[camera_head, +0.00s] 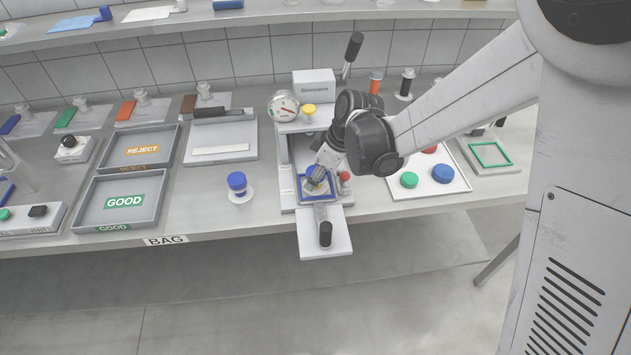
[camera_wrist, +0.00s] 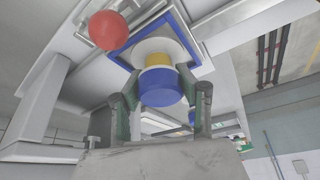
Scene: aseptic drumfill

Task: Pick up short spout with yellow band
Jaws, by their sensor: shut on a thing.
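The short spout with yellow band (camera_wrist: 157,59) shows in the wrist view with a blue cap (camera_wrist: 160,88) and a white flange. It sits within a square blue frame (camera_wrist: 118,52). My gripper (camera_wrist: 160,97) has its two fingers on either side of the blue cap and is shut on the spout. In the head view my gripper (camera_head: 318,180) reaches down to the spout at the blue frame (camera_head: 328,200) of the bench fixture; its fingers partly hide the spout. I cannot tell whether the spout is lifted clear of the frame.
A red ball knob (camera_wrist: 108,30) is close beside the frame. A pressure gauge (camera_head: 284,106) and yellow part (camera_head: 309,110) stand behind. Another blue-capped spout (camera_head: 237,184) stands left. A tray of coloured caps (camera_head: 449,187) lies right. GOOD (camera_head: 98,222) and REJECT (camera_head: 112,168) trays are at left.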

